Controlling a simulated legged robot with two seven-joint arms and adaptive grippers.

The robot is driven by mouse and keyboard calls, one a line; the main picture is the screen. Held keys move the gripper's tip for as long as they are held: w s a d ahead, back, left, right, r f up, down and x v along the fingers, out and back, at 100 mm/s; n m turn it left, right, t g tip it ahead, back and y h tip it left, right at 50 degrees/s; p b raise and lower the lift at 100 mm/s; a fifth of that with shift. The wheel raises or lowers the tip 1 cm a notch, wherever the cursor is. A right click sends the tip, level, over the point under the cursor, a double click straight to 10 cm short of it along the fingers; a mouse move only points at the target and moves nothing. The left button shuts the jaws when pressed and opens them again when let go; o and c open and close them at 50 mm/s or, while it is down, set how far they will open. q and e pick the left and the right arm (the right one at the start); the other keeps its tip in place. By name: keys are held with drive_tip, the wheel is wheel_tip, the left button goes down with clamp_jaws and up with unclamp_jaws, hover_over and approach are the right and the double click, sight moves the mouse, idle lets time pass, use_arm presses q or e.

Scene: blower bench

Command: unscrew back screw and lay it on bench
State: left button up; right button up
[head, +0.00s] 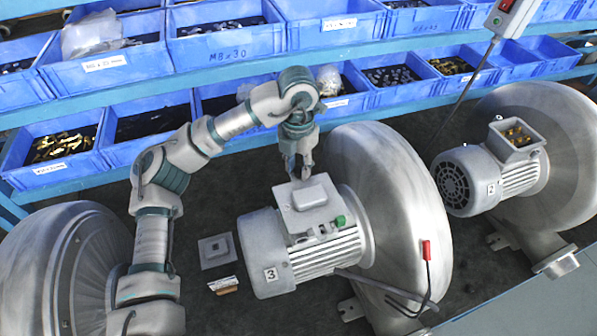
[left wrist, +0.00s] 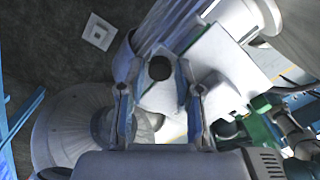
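The blower motor marked 3 (head: 300,245) lies in the middle of the bench, with a pale terminal box and cover (head: 309,195) on top. My left gripper (head: 300,176) points down over the back edge of this cover. In the left wrist view my left gripper (left wrist: 160,92) has its two fingers apart, with a gap between them. A dark round spot (left wrist: 160,68), perhaps the back screw's head, shows between and beyond the fingertips on the pale cover (left wrist: 215,65). Contact cannot be told. The screw is not clear in the head view. My right gripper is not in view.
Blue bins (head: 225,45) line the back. Motor 2 (head: 468,180) stands right.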

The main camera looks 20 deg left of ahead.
use_arm(q)
drive_tip(key=m+p, duration=0.1)
drive_tip(key=m, duration=0.3)
drive_tip(key=shift+m, duration=0.4)
drive_tip(key=m, duration=0.3)
drive_tip(key=shift+m, duration=0.3)
drive_tip(key=m, duration=0.3)
drive_tip(key=shift+m+p, duration=0.3)
drive_tip(key=shift+p, duration=0.1)
drive_tip(key=m, duration=0.3)
drive_tip(key=shift+w+m, duration=0.1)
drive_tip(key=shift+m, duration=0.2)
drive_tip(key=m, duration=0.3)
drive_tip(key=shift+m+p, duration=0.3)
drive_tip(key=shift+m, duration=0.1)
drive_tip(key=m, duration=0.5)
drive_tip(key=shift+m, duration=0.4)
drive_tip(key=shift+c, duration=0.3)
